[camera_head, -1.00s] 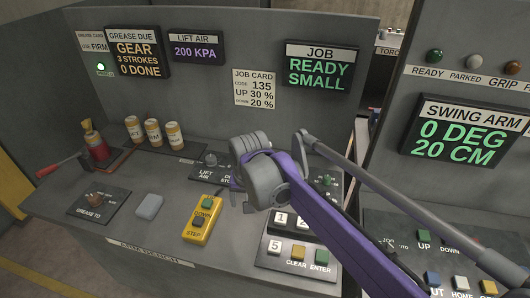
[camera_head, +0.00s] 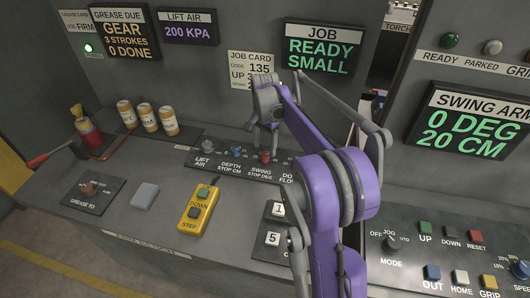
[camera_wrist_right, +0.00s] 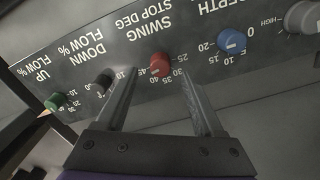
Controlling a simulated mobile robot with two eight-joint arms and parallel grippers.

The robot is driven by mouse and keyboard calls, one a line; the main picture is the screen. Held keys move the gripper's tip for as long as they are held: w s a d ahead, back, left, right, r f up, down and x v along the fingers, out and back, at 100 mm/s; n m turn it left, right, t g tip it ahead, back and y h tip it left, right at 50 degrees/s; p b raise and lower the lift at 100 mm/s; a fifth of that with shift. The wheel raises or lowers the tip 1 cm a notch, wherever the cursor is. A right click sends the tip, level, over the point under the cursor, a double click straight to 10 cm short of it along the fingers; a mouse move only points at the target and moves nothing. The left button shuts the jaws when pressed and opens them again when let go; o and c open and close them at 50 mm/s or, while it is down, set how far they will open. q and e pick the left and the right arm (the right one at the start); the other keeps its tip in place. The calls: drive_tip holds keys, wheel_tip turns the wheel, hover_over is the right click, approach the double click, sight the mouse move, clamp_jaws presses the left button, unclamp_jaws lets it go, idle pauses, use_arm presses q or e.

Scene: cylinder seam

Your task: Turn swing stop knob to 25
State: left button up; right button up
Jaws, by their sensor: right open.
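The swing stop knob is the red knob (camera_wrist_right: 160,63) in the right wrist view, on a dark strip labelled SWING STOP DEG. A pale mark on it faces the scale's lower left, near 40 to 45; the exact reading is unclear. In the head view the red knob (camera_head: 265,157) shows just below my right gripper (camera_head: 266,133), which points down at the strip. In the right wrist view my right gripper (camera_wrist_right: 158,80) is open, with one finger on each side of the knob's line; contact cannot be told. My left gripper is not in view.
A blue depth knob (camera_wrist_right: 231,41) and a dark down-flow knob (camera_wrist_right: 104,78) flank the red one. A green knob (camera_wrist_right: 55,101) is farther left. A yellow step pendant (camera_head: 195,210) and grey block (camera_head: 145,196) lie on the desk. The swing arm display (camera_head: 465,133) reads 0 DEG.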

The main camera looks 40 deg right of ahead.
sight(265, 154)
drive_tip(key=shift+f, duration=1.85)
clamp_jaws()
